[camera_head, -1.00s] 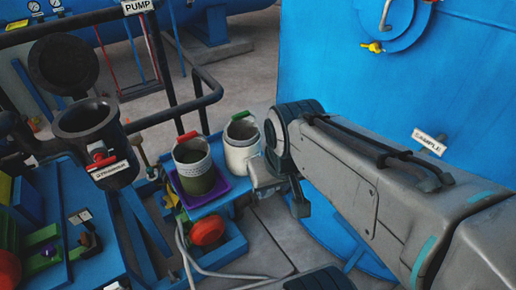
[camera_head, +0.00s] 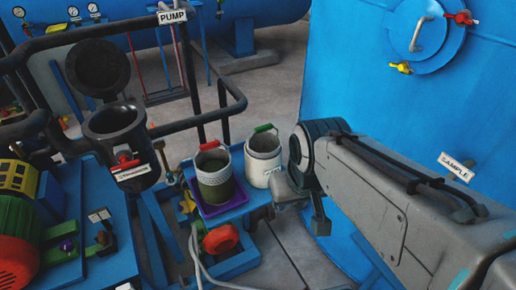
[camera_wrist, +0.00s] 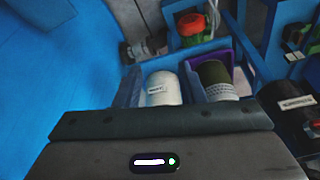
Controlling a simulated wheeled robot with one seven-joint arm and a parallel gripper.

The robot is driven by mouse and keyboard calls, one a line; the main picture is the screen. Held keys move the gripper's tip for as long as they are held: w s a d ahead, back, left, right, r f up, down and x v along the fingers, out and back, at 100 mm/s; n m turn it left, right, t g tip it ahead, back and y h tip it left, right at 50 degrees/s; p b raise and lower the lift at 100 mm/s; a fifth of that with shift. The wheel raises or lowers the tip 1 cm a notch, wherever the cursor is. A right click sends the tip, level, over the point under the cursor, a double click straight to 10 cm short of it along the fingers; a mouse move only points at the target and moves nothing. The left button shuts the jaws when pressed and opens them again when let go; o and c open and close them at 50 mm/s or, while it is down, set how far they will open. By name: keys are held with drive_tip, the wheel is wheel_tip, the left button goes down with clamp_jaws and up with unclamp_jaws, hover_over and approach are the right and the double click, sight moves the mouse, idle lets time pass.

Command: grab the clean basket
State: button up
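A white basket (camera_head: 263,165) with a green handle stands upright on a blue stand. A second basket (camera_head: 214,180), white at the top and dark green below with a red handle, stands beside it on a purple tray (camera_head: 222,210). Which is clean is not labelled legibly; the white one looks cleaner. My gripper (camera_head: 305,205) is just right of the white basket in the head view, apparently empty. The wrist view shows the white basket (camera_wrist: 163,90) and the green-stained basket (camera_wrist: 215,80) beyond my gripper's dark edge.
A black open vessel (camera_head: 122,140) on a railing stands left of the baskets, its round lid (camera_head: 97,67) raised behind. A large blue tank (camera_head: 385,130) stands close on the right. A red handwheel (camera_head: 220,240) sits below the tray. Floor shows behind the baskets.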

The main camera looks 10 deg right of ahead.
drive_tip(key=shift+o, duration=0.4)
wheel_tip(320, 180, up, 6)
drive_tip(key=n+g+p, duration=0.3)
drive_tip(key=n, duration=1.8)
hover_over(264, 126)
wheel_tip(264, 126, down, 7)
drive_tip(key=shift+a+f, duration=0.1)
drive_tip(key=shift+f, duration=0.1)
drive_tip(key=shift+f+p, duration=0.85)
drive_tip(key=shift+f, duration=1.85)
clamp_jaws()
